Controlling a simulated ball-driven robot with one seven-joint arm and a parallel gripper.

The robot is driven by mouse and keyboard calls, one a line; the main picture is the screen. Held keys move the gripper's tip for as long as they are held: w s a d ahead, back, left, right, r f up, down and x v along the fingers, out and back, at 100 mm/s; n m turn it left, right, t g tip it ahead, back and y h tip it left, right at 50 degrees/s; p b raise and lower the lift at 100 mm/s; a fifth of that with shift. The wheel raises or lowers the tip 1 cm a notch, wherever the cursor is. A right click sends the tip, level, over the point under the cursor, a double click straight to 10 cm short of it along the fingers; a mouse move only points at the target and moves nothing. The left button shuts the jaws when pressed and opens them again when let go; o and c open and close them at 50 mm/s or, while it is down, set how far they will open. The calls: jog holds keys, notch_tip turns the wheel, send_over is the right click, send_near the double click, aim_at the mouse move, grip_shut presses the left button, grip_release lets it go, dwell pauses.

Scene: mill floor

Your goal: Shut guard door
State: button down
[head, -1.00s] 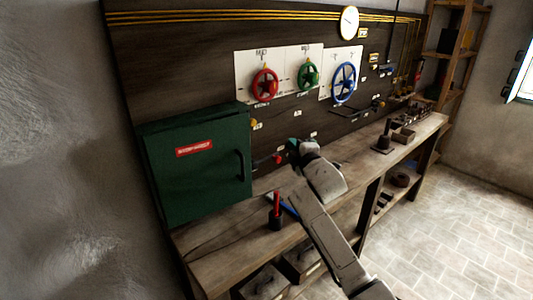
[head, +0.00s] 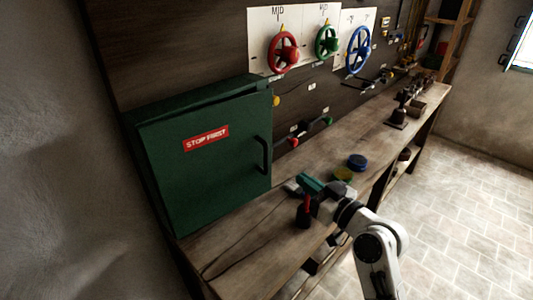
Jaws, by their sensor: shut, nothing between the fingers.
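The guard door (head: 200,165) is the green front of a metal cabinet at the left end of the bench, with a red "STOP FIRST" label (head: 206,138) and a dark upright handle (head: 262,155) near its right edge. A thin dark line shows along its top edge; I cannot tell if it is fully flush with the cabinet (head: 190,100). My gripper (head: 294,187) is shut and empty, low over the bench, right of the door and apart from the handle. My wrist hides part of the bench.
A dark holder with a red-handled tool (head: 304,212) stands on the bench (head: 245,240) close to my gripper. Red (head: 283,52), green (head: 326,41) and blue (head: 358,51) wheels are on the wall panel.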

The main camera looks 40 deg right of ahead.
jog(key=w+d+p, duration=0.1)
jog(key=w+p, duration=0.3)
jog(key=w, duration=0.9)
jog(key=shift+w+d, duration=0.15)
jog(key=shift+d, duration=0.05)
